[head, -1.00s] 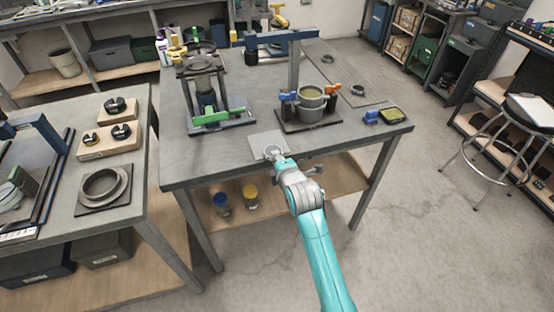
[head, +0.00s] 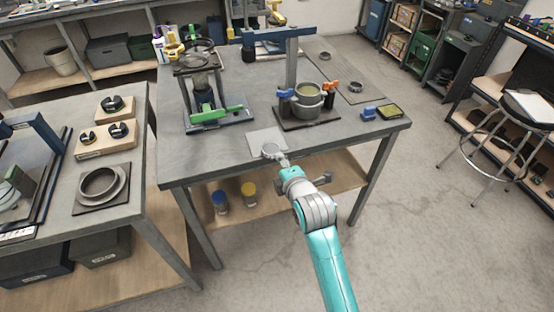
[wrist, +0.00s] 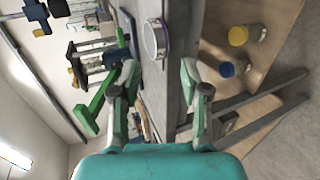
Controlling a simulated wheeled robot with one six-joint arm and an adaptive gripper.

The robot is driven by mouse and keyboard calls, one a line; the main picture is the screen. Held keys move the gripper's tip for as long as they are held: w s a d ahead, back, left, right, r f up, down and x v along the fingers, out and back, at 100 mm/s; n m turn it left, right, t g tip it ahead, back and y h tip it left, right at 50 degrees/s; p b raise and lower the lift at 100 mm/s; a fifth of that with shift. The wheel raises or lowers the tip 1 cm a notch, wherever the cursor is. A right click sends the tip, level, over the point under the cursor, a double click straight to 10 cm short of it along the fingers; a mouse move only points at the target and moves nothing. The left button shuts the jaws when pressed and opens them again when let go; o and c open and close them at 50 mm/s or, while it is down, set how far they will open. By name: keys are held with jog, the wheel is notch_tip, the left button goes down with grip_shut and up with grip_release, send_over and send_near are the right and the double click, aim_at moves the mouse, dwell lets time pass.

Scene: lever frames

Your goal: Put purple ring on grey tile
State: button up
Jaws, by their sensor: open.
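The grey tile (head: 254,140) lies flat near the front edge of the middle table. A pale metallic ring (head: 270,149) rests on its front right part. In the wrist view the ring (wrist: 152,40) shows a thin purple edge on one side. My gripper (head: 285,164) is just in front of the ring, at the table's front edge. In the wrist view my gripper (wrist: 158,76) has its two fingers spread wide with nothing between them, and the ring lies beyond the fingertips, apart from them.
A fixture with a grey pot (head: 306,108) stands behind the tile. A press with a green bar (head: 215,115) stands to its left. A blue block (head: 368,112) lies to the right. Jars (head: 220,200) stand on the shelf below. The tabletop right of the tile is partly clear.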

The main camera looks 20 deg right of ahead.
jog(key=v, duration=0.5)
jog(key=s+f+m, duration=0.4)
jog(key=s+f, duration=0.1)
jog(key=s, duration=0.5)
jog(key=s+f+m, duration=0.4)
jog(key=s+f, duration=0.1)
jog(key=s, duration=0.5)
jog(key=s+r+m, duration=0.3)
jog(key=s+m, duration=0.2)
jog(key=s, duration=0.6)
jog(key=s+r+m+t, duration=0.1)
jog(key=s+m, duration=0.4)
jog(key=s, duration=0.6)
jog(key=shift+s+r, duration=0.4)
jog(key=shift+r, duration=0.5)
jog(key=shift+d, duration=0.1)
